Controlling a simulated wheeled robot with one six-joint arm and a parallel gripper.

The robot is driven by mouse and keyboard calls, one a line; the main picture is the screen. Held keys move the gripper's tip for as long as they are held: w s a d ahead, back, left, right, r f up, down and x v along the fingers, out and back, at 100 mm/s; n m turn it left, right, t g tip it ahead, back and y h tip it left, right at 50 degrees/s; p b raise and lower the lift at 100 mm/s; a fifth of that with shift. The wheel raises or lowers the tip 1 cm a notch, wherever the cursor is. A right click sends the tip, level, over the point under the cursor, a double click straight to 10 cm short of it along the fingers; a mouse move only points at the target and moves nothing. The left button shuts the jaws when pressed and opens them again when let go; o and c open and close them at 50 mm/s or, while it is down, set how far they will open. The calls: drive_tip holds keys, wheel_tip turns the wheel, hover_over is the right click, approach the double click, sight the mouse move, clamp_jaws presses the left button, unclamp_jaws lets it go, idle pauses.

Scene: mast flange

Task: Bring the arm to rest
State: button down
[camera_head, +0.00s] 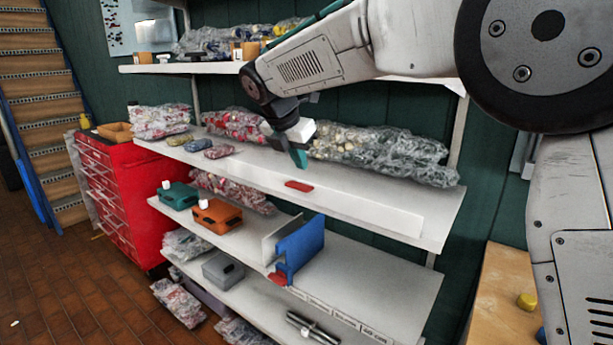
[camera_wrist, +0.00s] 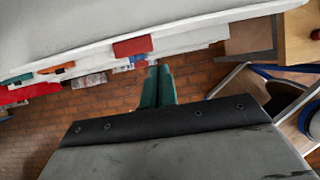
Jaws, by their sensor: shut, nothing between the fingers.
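My gripper (camera_head: 299,158) has teal fingers and hangs in front of the middle shelf (camera_head: 385,217), near its front edge. In the wrist view my gripper (camera_wrist: 158,72) shows its two teal fingers side by side, shut with nothing between them. My arm reaches in from the upper right, bent at the wrist.
Plastic-wrapped goods (camera_head: 380,152) line the back of the middle shelf. A teal case (camera_head: 178,195), an orange case (camera_head: 217,215) and a blue holder (camera_head: 300,247) stand on the shelf below. A red drawer cabinet (camera_head: 130,190) is at left. Brick floor is open at front left.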

drive_tip(key=shift+v, duration=0.9)
drive_tip(key=shift+w+d+r, duration=0.1)
drive_tip(key=shift+w+d, duration=0.05)
drive_tip(key=s+d+f+m+g+y, duration=0.1)
drive_tip(key=s+d+f+m, duration=0.2)
drive_tip(key=s+d+m, duration=0.6)
drive_tip(key=s+d+f+m+g+y, duration=0.1)
drive_tip(key=s+d+f+m, duration=0.2)
drive_tip(key=s+d+m, duration=0.7)
drive_tip(key=s+d+f+m+g+y, duration=0.1)
drive_tip(key=s+d+f+m, duration=0.2)
drive_tip(key=s+d+m, duration=0.6)
drive_tip(key=s, duration=1.2)
drive_tip(key=shift+s+d+f+m, duration=0.2)
drive_tip(key=shift+s+f+m, duration=0.05)
drive_tip(key=shift+m, duration=0.15)
